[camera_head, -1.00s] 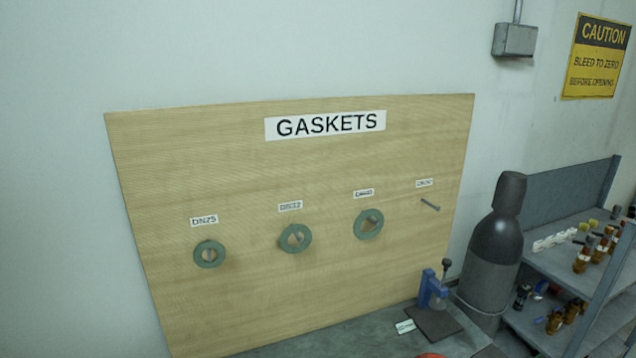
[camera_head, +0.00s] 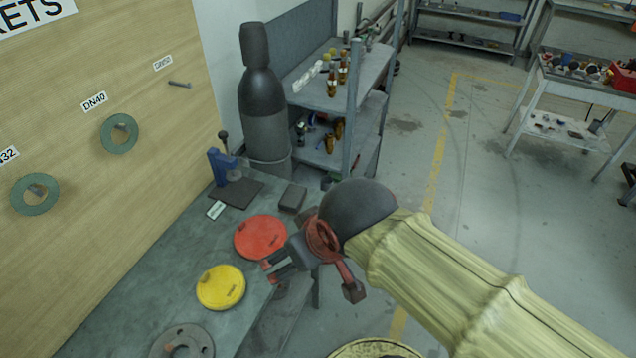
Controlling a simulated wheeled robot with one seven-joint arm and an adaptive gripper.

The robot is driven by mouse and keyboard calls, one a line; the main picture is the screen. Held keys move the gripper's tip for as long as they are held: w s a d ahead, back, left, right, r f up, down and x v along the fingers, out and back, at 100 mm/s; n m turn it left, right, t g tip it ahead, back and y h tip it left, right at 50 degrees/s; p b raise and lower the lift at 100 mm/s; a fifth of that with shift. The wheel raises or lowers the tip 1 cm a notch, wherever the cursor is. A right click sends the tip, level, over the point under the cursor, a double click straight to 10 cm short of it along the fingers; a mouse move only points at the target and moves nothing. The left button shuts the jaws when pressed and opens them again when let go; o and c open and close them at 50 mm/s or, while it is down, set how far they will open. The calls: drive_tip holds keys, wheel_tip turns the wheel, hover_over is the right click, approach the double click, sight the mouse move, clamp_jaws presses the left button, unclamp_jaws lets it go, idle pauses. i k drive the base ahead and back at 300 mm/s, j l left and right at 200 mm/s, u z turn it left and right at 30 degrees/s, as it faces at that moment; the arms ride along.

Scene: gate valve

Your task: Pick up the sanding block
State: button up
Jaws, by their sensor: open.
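A small dark grey block (camera_head: 292,198), which looks like the sanding block, lies on the bench (camera_head: 160,263) near its right edge. My arm comes in from the lower right.
A red disc (camera_head: 260,238), a yellow disc (camera_head: 221,287) and a grey flange (camera_head: 182,343) lie on the bench. A blue press (camera_head: 222,165) and dark pad (camera_head: 237,192) stand behind. A gas cylinder (camera_head: 265,110) and shelf (camera_head: 345,95) are beyond. Open floor lies right.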

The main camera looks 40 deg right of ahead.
sight(293, 197)
drive_tip(key=l+z, duration=0.1)
drive_tip(key=z, duration=0.35)
drive_tip(key=u, duration=1.35)
drive_tip(key=z, duration=1.35)
drive_tip(key=i+j, duration=0.5)
